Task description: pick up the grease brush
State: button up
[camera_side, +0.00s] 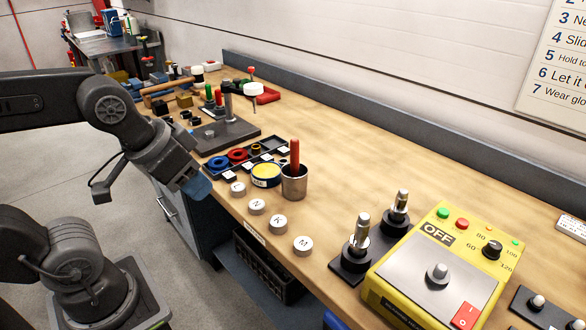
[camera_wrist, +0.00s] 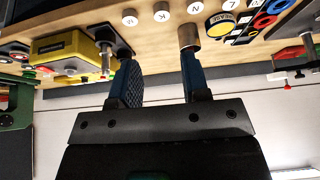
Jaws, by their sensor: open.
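The grease brush seems to be the red handle (camera_side: 294,155) standing upright in a metal cup (camera_side: 295,184) near the front edge of the bench. Its lower end is hidden in the cup. My gripper (camera_side: 196,187) is open and empty, left of the cup and apart from it, by the bench's front edge. In the wrist view, which is upside down, my two blue fingers (camera_wrist: 158,60) are spread apart. The cup (camera_wrist: 190,38) shows just past the right finger's tip, and the handle cannot be seen there.
A yellow-lidded grease tin (camera_side: 265,175) stands close left of the cup. Lettered round knobs (camera_side: 279,223) line the front edge. A black tray (camera_side: 242,160) with coloured rings lies behind. Metal posts (camera_side: 362,226) and a yellow control box (camera_side: 440,262) stand right. Bare bench lies behind the cup.

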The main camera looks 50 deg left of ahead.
jog(key=shift+o, duration=0.9)
jog(key=n+t+y, duration=0.3)
jog(key=t, duration=0.7)
send_near(292, 143)
jog(key=d+f+x, duration=0.1)
jog(key=x, duration=0.4)
jog(key=shift+w+a+t+y, duration=0.2)
jog(key=shift+a+t+y, duration=0.1)
jog(key=shift+t+y, duration=0.5)
jog(key=x, duration=0.7)
jog(key=shift+w+a, duration=0.1)
jog(key=shift+w, duration=0.2)
